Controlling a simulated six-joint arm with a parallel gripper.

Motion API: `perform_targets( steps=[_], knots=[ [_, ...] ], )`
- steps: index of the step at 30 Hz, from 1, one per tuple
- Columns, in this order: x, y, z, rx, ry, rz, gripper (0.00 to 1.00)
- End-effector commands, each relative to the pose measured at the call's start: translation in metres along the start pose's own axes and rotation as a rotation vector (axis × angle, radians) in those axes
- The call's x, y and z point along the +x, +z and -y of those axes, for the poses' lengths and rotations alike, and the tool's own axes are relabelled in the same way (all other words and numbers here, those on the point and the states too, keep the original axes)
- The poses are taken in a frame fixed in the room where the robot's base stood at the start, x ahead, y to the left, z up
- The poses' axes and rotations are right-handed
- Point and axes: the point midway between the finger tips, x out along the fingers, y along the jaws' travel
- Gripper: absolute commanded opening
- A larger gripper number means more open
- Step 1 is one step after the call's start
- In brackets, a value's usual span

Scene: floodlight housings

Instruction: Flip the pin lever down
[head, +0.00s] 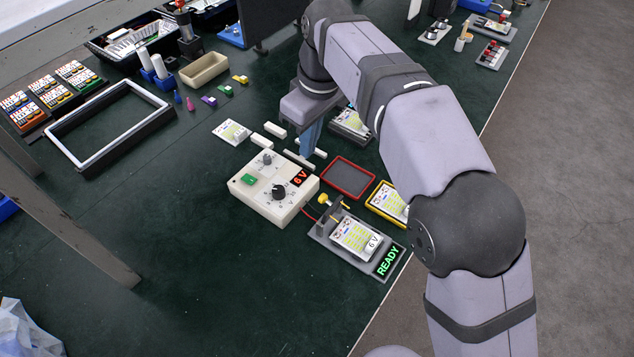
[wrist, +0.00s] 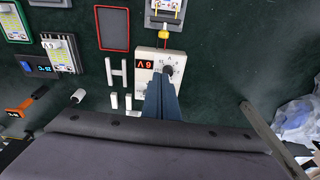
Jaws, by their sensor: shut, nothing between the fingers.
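A grey test fixture (head: 318,232) holds a board (head: 355,236) with a white 6 V tag, beside a green READY display (head: 388,261). A small yellow-tipped lever (head: 325,200) stands at the fixture's back left end and looks raised; its exact angle is hard to tell. The yellow part also shows at the top of the wrist view (wrist: 163,34). My gripper (head: 306,153) is shut and empty, with blue fingers pointing down behind the white control box, apart from the lever. In the wrist view the fingers (wrist: 160,80) overlap part of the box.
The white control box (head: 250,196) with dials and a red 6 V readout stands left of the fixture. A red-rimmed tray (head: 348,178) and a yellow-framed board (head: 386,203) lie behind the fixture. White bars lie near my fingers.

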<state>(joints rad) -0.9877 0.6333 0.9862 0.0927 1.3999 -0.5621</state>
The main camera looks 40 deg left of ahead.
Motion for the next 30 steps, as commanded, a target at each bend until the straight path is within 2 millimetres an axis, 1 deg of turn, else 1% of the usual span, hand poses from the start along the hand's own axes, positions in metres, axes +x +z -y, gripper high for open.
perform_targets(
  steps=[5,8,11,17,24,26,30],
  knots=[
    [0.004,0.001,0.0,0.001,-0.001,0.001,0.0],
    [0.012,0.0,0.0,0.001,0.0,0.001,0.0],
    [0.024,0.001,0.0,0.001,-0.001,0.002,0.0],
    [0.058,0.001,0.0,0.001,-0.002,0.004,0.0],
    [0.104,0.001,0.0,0.001,-0.002,0.004,0.0],
    [0.101,0.008,-0.001,0.003,0.0,0.0,0.0],
    [0.104,0.021,0.0,0.003,0.0,-0.001,0.0]
  ],
)
